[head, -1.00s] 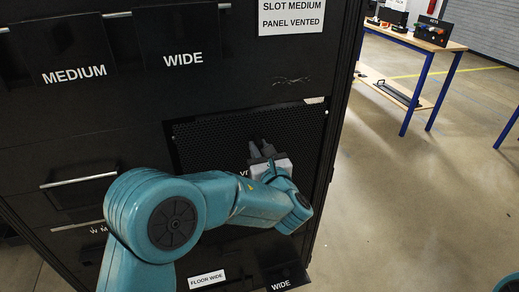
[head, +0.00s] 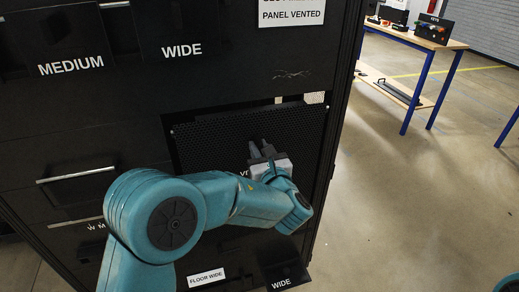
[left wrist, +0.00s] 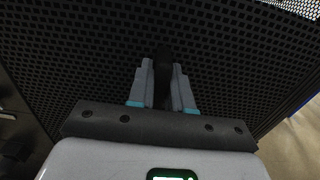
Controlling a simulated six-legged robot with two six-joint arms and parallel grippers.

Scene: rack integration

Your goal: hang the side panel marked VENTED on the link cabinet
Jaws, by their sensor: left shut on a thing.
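The VENTED side panel (head: 215,145) is a black perforated sheet in front of the black cabinet (head: 110,130), at its lower right. Its lettering is mostly hidden by my left gripper (head: 260,148). A gap with light patches shows above the panel's top edge at the right. In the left wrist view, my left gripper (left wrist: 163,82) is shut on a dark grip piece of the panel, and the perforated sheet (left wrist: 90,55) fills most of the picture. I cannot tell whether the panel touches the cabinet. My right gripper is not in view.
A sign reading PANEL VENTED (head: 291,13) is on the cabinet above. Panels marked MEDIUM (head: 70,68) and WIDE (head: 181,50) are at the upper left. A FLOOR WIDE label (head: 206,278) is below.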

